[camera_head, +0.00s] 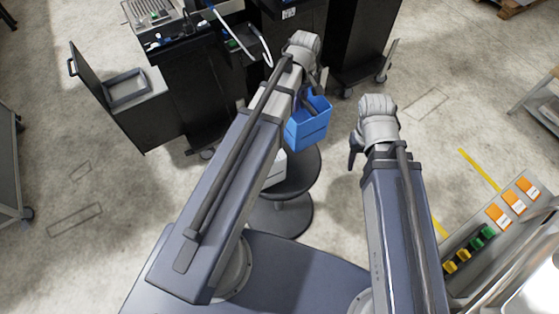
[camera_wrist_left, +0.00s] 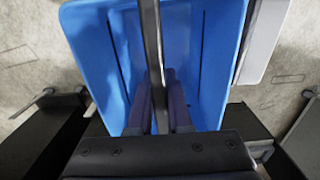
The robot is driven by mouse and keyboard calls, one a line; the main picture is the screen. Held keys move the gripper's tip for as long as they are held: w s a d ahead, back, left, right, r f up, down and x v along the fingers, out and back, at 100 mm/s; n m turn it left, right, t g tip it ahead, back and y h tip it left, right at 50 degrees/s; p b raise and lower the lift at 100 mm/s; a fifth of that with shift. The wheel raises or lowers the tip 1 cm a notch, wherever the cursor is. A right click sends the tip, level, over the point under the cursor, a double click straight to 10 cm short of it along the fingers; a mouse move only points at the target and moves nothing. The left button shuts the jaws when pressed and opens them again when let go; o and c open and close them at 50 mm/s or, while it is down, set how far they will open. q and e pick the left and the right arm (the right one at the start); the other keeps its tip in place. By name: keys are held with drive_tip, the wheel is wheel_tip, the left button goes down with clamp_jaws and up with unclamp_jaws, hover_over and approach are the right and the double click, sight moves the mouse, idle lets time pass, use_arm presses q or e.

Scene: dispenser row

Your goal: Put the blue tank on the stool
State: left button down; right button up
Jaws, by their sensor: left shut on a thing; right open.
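The blue tank (camera_head: 308,130) is an open-topped box at the far edge of the stool. In the left wrist view the tank (camera_wrist_left: 215,60) fills the upper middle, with a grey bar (camera_wrist_left: 152,45) across its opening. My left gripper (camera_head: 308,98) is shut on this bar; its dark fingers (camera_wrist_left: 160,100) flank it. The stool (camera_head: 297,172) has a dark round seat, partly hidden by the tank and my left arm. Whether the tank touches the seat cannot be told. My right gripper (camera_head: 355,150) is open and empty, to the right of the stool.
A pale box-like thing (camera_head: 274,170) shows by the stool's seat, half hidden by my left arm. Dark cabinets (camera_head: 190,85) stand behind, with an open-lidded bin (camera_head: 128,90) at left.

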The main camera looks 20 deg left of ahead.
sight(298, 122)
use_arm(q)
wheel_tip(298, 122, down, 4)
drive_tip(key=shift+w+r+b, duration=0.1)
drive_tip(key=shift+r+b, duration=0.1)
drive_tip(key=shift+b, duration=0.9)
use_arm(e)
wheel_tip(298, 122, down, 4)
drive_tip(key=shift+w+r, duration=0.1)
drive_tip(key=shift+r, duration=0.05)
use_arm(q)
drive_tip(key=shift+f, duration=0.1)
wheel_tip(298, 122, down, 6)
drive_tip(key=b, duration=0.6)
drive_tip(key=shift+f, duration=0.1)
use_arm(e)
wheel_tip(298, 122, down, 6)
use_arm(q)
drive_tip(key=shift+f+b, duration=0.1)
drive_tip(key=shift+b, duration=0.2)
use_arm(e)
drive_tip(key=shift+f, duration=0.25)
use_arm(q)
wheel_tip(298, 122, down, 3)
drive_tip(key=b, duration=0.3)
drive_tip(key=shift+f, duration=0.2)
use_arm(e)
wheel_tip(298, 122, down, 4)
drive_tip(key=shift+r, duration=0.25)
